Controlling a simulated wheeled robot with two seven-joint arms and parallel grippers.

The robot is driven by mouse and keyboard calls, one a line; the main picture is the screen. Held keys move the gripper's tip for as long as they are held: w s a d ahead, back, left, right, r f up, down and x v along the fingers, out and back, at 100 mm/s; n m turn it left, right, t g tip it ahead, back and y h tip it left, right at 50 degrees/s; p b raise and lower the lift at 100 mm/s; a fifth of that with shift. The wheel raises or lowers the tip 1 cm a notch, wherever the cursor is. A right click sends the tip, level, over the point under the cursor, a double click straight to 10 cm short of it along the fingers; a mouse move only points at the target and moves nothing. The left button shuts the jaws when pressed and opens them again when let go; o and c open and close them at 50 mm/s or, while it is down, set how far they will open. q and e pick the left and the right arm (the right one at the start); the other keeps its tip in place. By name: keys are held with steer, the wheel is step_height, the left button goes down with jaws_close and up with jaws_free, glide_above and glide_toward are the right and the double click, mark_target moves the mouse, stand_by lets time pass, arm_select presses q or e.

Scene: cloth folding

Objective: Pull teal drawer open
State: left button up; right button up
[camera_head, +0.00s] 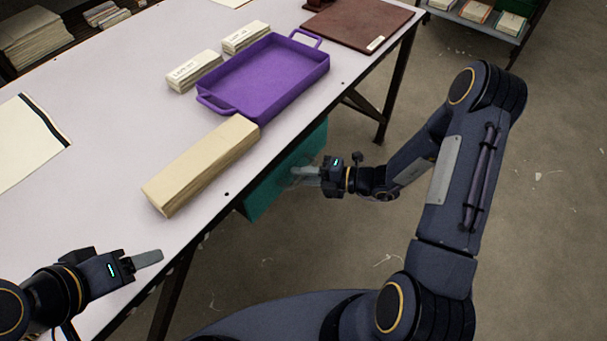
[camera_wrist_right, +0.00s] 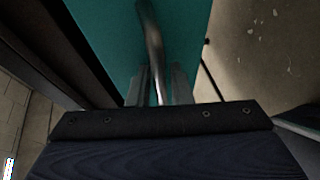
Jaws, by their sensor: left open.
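The teal drawer (camera_head: 268,191) is under the front edge of the white table, and its front faces my right arm. My right gripper (camera_head: 303,172) is at the drawer front. In the right wrist view, the metal bar handle (camera_wrist_right: 150,30) on the teal drawer front (camera_wrist_right: 105,30) runs down between the two fingers of my right gripper (camera_wrist_right: 160,88). I cannot tell whether the fingers press on the bar. My left gripper (camera_head: 147,259) is open and empty over the near left part of the table.
On the white table (camera_head: 120,120) are a purple tray (camera_head: 265,75), a long beige block (camera_head: 200,165), labelled white bundles (camera_head: 194,71) and a brown board (camera_head: 358,22). A dark table leg (camera_head: 385,110) stands beyond the drawer. The floor (camera_head: 540,190) on the right is clear.

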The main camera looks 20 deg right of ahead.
jaws_close()
arm_select(q)
steer(key=shift+r+p, duration=0.3)
steer(key=r+p, duration=0.1)
steer(key=s+d+r+p, duration=0.1)
steer(key=r+p, duration=0.3)
steer(key=shift+s+d, duration=0.15)
steer(key=shift+s, duration=0.2)
arm_select(e)
steer(key=s+d, duration=1.5)
steer(key=s, duration=0.5)
steer(key=shift+s+d, duration=0.15)
steer(key=shift+d, duration=0.25)
jaws_free()
